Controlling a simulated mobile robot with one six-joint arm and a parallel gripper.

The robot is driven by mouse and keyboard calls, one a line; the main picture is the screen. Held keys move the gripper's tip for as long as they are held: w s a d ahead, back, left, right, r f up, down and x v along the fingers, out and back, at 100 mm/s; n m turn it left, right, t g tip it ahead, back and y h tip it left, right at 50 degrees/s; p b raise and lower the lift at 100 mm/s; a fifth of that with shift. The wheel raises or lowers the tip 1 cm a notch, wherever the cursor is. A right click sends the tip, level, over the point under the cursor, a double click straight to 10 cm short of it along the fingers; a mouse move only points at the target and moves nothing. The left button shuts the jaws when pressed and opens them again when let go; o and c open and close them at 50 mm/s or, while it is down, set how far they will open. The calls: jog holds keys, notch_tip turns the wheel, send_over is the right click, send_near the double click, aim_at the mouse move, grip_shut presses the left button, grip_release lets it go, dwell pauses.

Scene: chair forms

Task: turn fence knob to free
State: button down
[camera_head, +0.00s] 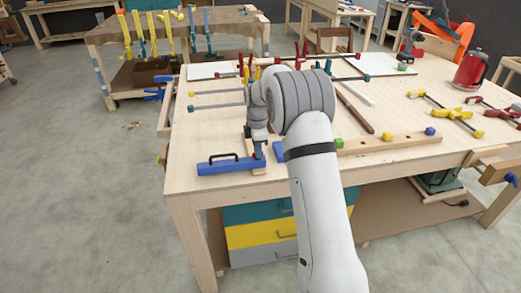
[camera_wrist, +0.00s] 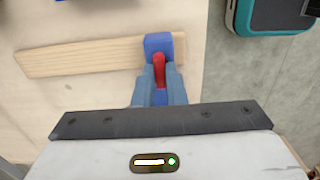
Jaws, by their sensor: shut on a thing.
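The blue fence (camera_head: 226,166) with a black handle lies near the front left edge of the workbench. Its red knob (camera_head: 257,156) sits near the fence's right end, partly hidden by my gripper (camera_head: 257,151) in the head view. In the wrist view, my gripper (camera_wrist: 160,76) is shut on the red knob (camera_wrist: 160,67), with one finger on each side. The blue fence end (camera_wrist: 158,44) shows just beyond the fingertips. The knob's lower part is hidden between the fingers, so I cannot tell its exact turn.
A pale wooden strip (camera_wrist: 85,57) lies beside the fence end. A drilled wooden rail (camera_head: 395,142) with coloured knobs lies to the right of my arm. Clamps (camera_head: 445,110) and a red kettle (camera_head: 470,70) stand farther right.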

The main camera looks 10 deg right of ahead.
dwell(0.4)
jog(key=c, duration=1.5)
grip_release()
notch_tip(320, 180, up, 8)
jog(key=shift+f+b, duration=0.25)
jog(key=shift+b, duration=0.2)
jog(key=shift+r, duration=0.15)
